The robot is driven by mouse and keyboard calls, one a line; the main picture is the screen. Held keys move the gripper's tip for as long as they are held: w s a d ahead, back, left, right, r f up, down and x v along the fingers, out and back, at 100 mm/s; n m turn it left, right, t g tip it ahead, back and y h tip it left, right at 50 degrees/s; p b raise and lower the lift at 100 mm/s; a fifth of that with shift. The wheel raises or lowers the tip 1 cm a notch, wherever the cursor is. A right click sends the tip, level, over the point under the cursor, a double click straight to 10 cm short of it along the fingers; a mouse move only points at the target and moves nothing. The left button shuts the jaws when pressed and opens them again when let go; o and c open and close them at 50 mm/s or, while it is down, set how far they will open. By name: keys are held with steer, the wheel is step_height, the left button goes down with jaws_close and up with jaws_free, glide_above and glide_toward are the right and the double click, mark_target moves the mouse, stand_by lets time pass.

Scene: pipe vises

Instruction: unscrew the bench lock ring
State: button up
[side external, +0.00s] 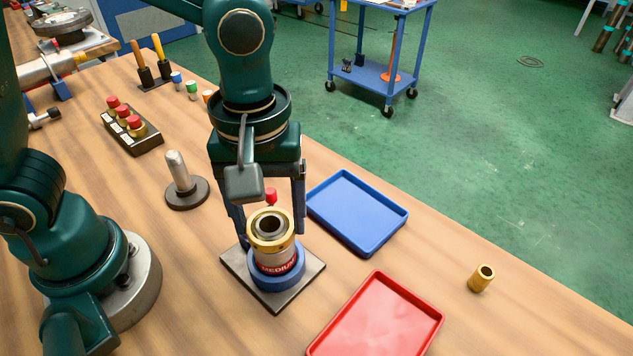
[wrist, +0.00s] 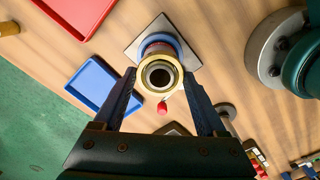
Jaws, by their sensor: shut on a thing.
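The lock ring (side external: 270,246) is a brass ring around the top of the upright vise on the bench. It also shows in the wrist view (wrist: 142,78), around a dark round bore. A red-tipped knob (side external: 271,196) stands beside the ring. My gripper (side external: 271,235) points down over the vise with one finger on each side, shut on the ring. Its fingers also flank the ring in the wrist view (wrist: 161,80). Below the ring are a red band marked MEDIUM (side external: 279,267) and a blue collar (side external: 277,281) on a square metal plate (side external: 235,262).
A blue tray (side external: 357,212) lies right of the vise and a red tray (side external: 376,320) nearer the front. A grey post on a round base (side external: 181,181) and a block with red-topped pieces (side external: 131,128) are at left.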

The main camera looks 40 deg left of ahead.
steer(key=n, duration=1)
steer(key=o, duration=0.6)
steer(key=shift+c, duration=0.2)
steer(key=c, duration=0.6)
steer(key=shift+o, duration=0.2)
steer(key=shift+r, duration=0.1)
steer(key=shift+r, duration=0.65)
steer(key=shift+r, duration=1.7)
